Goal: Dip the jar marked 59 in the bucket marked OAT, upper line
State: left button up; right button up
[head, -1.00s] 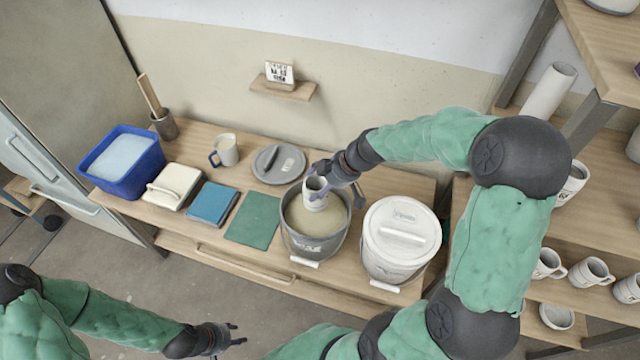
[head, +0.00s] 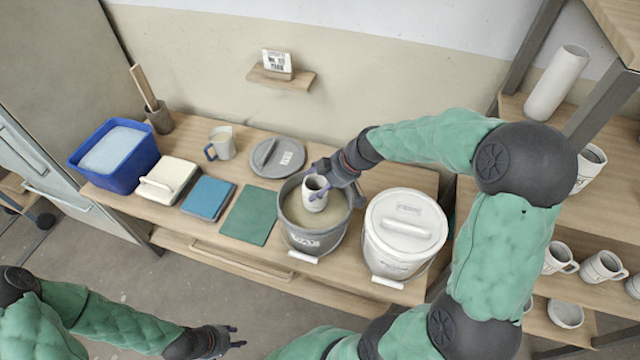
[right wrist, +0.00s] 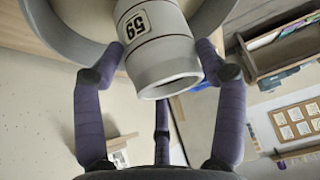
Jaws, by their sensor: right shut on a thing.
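The jar (head: 315,196) is pale and small, held upright at the mouth of an open grey bucket (head: 306,240). The bucket's front label is small and looks like OAT. Beige glaze (head: 303,214) shows inside it. In the right wrist view the jar (right wrist: 165,50) has a 59 label and dark lines around its body. My right gripper (head: 322,182) is shut on the jar, with fingers on both sides in the right wrist view (right wrist: 165,62). I cannot tell whether the jar's base touches the glaze. My left gripper (head: 236,338) is open and empty, low at left.
A white lidded bucket (head: 400,255) stands close on the right. A grey lid (head: 277,157) lies behind a green mat (head: 250,215). Shelves with several mugs (head: 603,267) are right.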

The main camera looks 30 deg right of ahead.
jog(key=shift+f, duration=0.2)
notch_tip(320, 180, down, 6)
jog(key=b, duration=0.6)
jog(key=shift+r+b, duration=0.1)
jog(key=shift+b, duration=0.2)
jog(key=shift+f+b, duration=1.2)
jog(key=shift+b, duration=0.1)
jog(key=shift+f+b, duration=0.15)
jog(key=shift+b, duration=0.35)
dwell(1.1)
jog(key=shift+r+p, duration=2.65)
jog(key=shift+r, duration=2.1)
jog(key=shift+r, duration=0.1)
